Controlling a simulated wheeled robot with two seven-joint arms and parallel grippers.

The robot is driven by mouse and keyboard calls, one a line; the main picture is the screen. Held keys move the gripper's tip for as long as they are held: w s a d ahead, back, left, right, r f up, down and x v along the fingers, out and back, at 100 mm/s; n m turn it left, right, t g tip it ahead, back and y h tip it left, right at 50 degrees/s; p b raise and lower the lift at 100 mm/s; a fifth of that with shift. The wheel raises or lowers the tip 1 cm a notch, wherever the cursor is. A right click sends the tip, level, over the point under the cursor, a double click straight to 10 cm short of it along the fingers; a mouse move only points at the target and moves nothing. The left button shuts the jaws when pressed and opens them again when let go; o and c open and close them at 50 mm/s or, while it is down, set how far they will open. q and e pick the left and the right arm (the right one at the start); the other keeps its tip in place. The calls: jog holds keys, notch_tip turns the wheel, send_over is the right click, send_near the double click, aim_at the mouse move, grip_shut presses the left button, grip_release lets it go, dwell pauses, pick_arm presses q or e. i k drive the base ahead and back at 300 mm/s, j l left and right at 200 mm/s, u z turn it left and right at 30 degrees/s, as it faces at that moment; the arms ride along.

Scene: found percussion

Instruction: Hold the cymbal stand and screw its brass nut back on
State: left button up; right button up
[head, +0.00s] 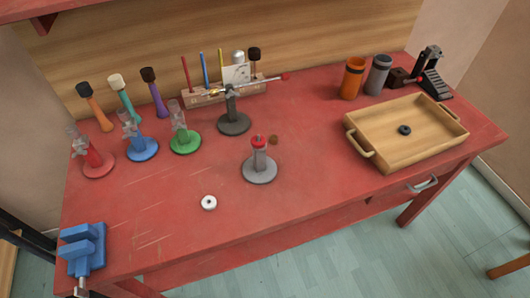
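A small stand with a round grey base (259,171), an upright grey post and a red cap-like piece (258,142) on top stands upright near the middle of the table; it looks like the cymbal stand. A small brown piece (273,140) shows just right of the post top. It may be the brass nut, but it is too small to be sure, and I cannot tell whether it lies on the table behind. A white ring (209,203) lies flat on the table, left of and nearer than the stand. Neither of my grippers is in view.
A dark stand (234,124) with a cross arm stands behind. Red (98,165), blue (142,150) and green (186,143) stands are left. A wooden tray (362,135) holds a black ring (404,130). A blue vise (84,250) is front left. The front middle is clear.

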aim_at(259, 169)
jog(key=u, duration=1.65)
jog(key=k+l, duration=0.95)
jog(key=l, duration=0.15)
